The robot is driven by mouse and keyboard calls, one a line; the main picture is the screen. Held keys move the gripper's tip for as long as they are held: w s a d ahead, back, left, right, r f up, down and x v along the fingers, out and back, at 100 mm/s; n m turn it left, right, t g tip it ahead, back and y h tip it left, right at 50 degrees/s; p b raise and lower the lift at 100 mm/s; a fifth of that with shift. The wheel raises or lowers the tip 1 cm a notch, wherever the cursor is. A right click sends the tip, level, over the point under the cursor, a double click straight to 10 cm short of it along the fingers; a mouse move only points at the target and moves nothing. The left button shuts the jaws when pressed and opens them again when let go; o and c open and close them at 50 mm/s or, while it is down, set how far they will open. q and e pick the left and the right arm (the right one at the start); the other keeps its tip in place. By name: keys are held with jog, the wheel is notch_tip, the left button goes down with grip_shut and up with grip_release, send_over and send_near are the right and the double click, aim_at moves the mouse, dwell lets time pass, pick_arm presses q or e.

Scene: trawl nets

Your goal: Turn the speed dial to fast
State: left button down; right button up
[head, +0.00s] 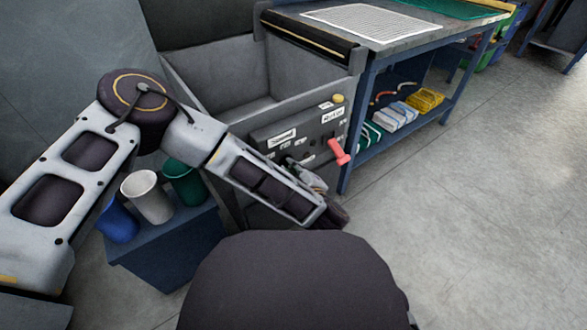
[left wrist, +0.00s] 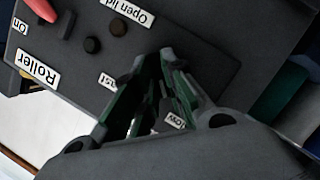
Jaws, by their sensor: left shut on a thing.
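The dark control panel (head: 313,126) sits on the front of a grey machine, with a label reading "Speed" (head: 282,138). My left gripper (head: 292,164) reaches the panel below that label. In the left wrist view its fingers (left wrist: 153,66) are closed together at the panel, between a part-hidden label ending in "st" (left wrist: 106,79) and one ending in "low" (left wrist: 175,120). The gripper is shut on the speed dial, which the fingers hide; its pointing direction cannot be told. My right gripper is in neither view.
A red lever (head: 339,152) sticks out at the panel's right, near the "Roller" label (head: 333,115). Two dark round knobs (left wrist: 118,27) sit by the "Open lid" label (left wrist: 126,11). Cups (head: 147,197) stand on a blue stand at left. A blue workbench (head: 357,150) is at right.

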pick_arm(q)
jog(key=shift+r+m, duration=0.1)
jog(key=shift+m, duration=0.2)
jog(key=shift+w+d+m+g+y+p, duration=0.15)
jog(key=shift+m+g+y+p, duration=0.25)
jog(key=shift+m+g+y, duration=1.05)
jog(key=shift+w+d+m+g+y+p, duration=0.15)
jog(key=shift+m+y+p, duration=0.45)
jog(key=shift+m, duration=1.9)
jog(key=shift+w+d+m+g+y+p, duration=0.15)
jog(key=shift+m+g+y, duration=0.65)
jog(key=shift+m+y, duration=0.8)
jog(key=shift+s+m, duration=0.1)
jog(key=shift+m, duration=0.35)
jog(key=c, duration=1.5)
grip_release()
